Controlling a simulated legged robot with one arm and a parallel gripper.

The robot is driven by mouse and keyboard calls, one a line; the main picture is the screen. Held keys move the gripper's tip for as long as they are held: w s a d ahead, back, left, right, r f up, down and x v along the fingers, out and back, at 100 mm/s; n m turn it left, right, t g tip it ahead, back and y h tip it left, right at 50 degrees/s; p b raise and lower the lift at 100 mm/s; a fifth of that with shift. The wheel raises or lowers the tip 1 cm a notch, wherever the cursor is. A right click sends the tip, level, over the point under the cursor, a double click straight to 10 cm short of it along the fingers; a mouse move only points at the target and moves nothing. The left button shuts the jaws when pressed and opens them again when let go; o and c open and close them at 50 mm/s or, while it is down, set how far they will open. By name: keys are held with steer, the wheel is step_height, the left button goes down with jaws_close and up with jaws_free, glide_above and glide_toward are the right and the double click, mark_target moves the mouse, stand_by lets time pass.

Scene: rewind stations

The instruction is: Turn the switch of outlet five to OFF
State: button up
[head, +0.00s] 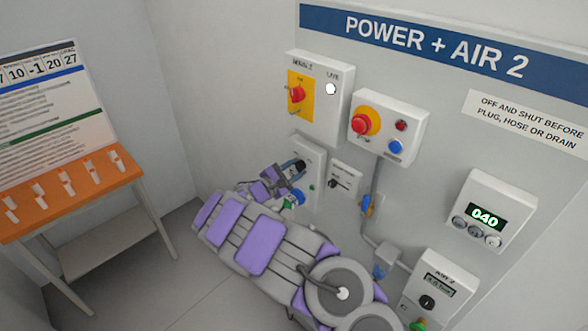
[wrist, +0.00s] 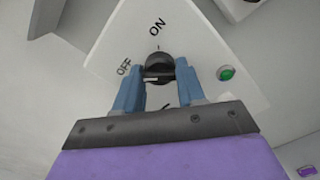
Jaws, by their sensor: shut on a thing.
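The outlet box (head: 312,158) is a white panel on the wall, partly hidden behind my gripper in the head view. In the wrist view its face (wrist: 192,32) bears the words ON at the top and OFF to the left. Its black rotary switch (wrist: 158,66) sits between my blue fingers, and a green lamp (wrist: 226,73) is to the right. My gripper (wrist: 160,80) is shut on the switch; it also shows in the head view (head: 294,168). I cannot clearly tell which way the switch points, and no outlet number is readable.
Above are a box with a red switch on yellow (head: 297,93) and a box with a red button (head: 362,124). A small white box (head: 345,178) is close on the right. A display reading 040 (head: 487,217) is farther right. An orange table (head: 75,197) stands left.

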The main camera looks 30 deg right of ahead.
steer(key=shift+f, duration=0.1)
steer(key=o, duration=1)
steer(key=p+v, duration=0.1)
steer(key=v, duration=1.6)
steer(key=shift+a+p, duration=0.25)
steer(key=shift+p, duration=0.1)
